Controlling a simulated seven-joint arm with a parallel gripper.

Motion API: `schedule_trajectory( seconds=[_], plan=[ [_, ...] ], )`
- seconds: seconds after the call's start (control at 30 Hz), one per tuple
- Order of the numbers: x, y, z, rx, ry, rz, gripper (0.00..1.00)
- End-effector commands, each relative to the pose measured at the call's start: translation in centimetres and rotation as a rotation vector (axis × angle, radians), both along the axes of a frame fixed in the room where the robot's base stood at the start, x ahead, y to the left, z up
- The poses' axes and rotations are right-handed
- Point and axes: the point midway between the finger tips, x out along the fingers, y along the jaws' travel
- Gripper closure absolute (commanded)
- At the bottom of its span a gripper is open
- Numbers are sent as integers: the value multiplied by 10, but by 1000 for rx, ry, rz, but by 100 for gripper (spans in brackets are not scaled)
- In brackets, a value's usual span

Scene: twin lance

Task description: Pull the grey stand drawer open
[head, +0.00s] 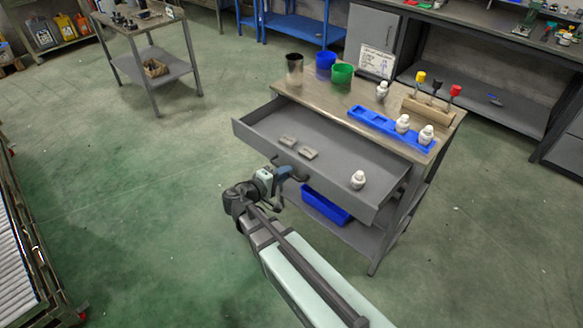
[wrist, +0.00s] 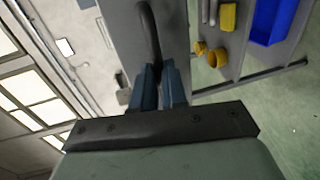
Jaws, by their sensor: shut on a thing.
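The grey stand (head: 425,150) has its grey drawer (head: 330,143) pulled well out, with the inside showing. Two small grey blocks and a white bottle-like piece (head: 358,180) lie in it. My gripper (head: 284,173) is at the drawer's front, near its middle. In the wrist view the blue fingers of my gripper (wrist: 160,82) are closed around one end of the dark curved handle (wrist: 148,35) on the grey drawer front (wrist: 176,28). The fingers hide part of the handle.
On the stand's top are a dark cup (head: 294,68), a blue cup (head: 326,62), a green cup (head: 342,74), a blue tray (head: 372,122) with white pieces, and a wooden block (head: 428,108) holding coloured-handled tools. A blue bin (head: 326,208) sits on the lower shelf.

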Motion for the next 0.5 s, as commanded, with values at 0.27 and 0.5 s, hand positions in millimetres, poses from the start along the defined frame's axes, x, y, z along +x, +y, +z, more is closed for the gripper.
schedule_trajectory(
  seconds=[0.27, 0.5],
  plan=[
    [-5, 6, 0, -1, -1, 0, 100],
    [-5, 5, 0, -1, -1, 0, 100]
  ],
)
